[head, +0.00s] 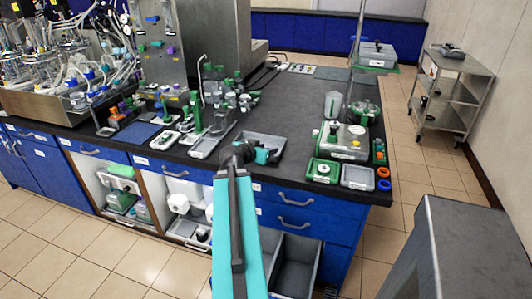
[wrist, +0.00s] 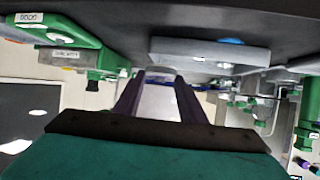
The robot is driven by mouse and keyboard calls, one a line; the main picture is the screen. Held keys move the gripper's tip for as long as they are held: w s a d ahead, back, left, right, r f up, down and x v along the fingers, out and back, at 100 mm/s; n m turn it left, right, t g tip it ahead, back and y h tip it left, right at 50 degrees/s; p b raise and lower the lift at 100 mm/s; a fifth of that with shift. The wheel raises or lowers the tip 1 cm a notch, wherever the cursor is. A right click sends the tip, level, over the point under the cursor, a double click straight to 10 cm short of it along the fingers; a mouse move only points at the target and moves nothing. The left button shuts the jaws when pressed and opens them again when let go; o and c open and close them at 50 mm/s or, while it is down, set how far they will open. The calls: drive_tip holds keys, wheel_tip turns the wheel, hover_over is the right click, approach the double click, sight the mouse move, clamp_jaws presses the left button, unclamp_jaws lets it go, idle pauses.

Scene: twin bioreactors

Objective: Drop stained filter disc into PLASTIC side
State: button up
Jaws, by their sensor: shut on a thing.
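My gripper (head: 264,155) is low over a shallow grey tray (head: 272,138) near the front edge of the dark bench. In the wrist view its two dark fingers (wrist: 160,78) are close together at the tips. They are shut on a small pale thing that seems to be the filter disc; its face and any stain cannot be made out. The tray also shows in the wrist view (wrist: 200,54), just beyond the fingertips. An open grey bin (head: 299,264) stands below the bench front, partly behind my arm. No PLASTIC label can be read.
Green-framed equipment (head: 341,141) and small trays (head: 357,177) stand to the right on the bench. A green stand and glassware (head: 195,115) crowd the left. Blue drawers (head: 290,197) front the bench. A steel cart (head: 450,90) stands at the far right.

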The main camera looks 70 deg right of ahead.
drive_tip(key=w+a+r+n+t+y, duration=0.1)
drive_tip(key=w+a+r+n+t, duration=0.15)
drive_tip(key=w+a, duration=0.8)
drive_tip(key=w+a+r+n+t+y, duration=0.1)
drive_tip(key=w+a+n+t, duration=0.4)
drive_tip(key=w, duration=1)
drive_tip(key=w+a+r+n+t+y, duration=0.1)
drive_tip(key=w+a+r+n+t, duration=0.15)
drive_tip(key=w+a, duration=0.85)
drive_tip(key=w+a+r+n+t+y, duration=0.1)
drive_tip(key=w+a, duration=0.4)
drive_tip(key=a, duration=0.9)
drive_tip(key=w+a+r+n+t+y, duration=0.2)
drive_tip(key=w+a+r+n+y, duration=0.2)
drive_tip(key=a, duration=1)
drive_tip(key=w+a+r+n+t+y, duration=0.1)
drive_tip(key=w+a+n+y, duration=0.3)
drive_tip(key=a, duration=0.9)
drive_tip(key=w+r, duration=0.1)
drive_tip(key=w, duration=0.2)
drive_tip(key=shift+w+a+r+y, duration=0.2)
drive_tip(key=shift+w+a+y, duration=0.1)
drive_tip(key=shift+a+y, duration=0.1)
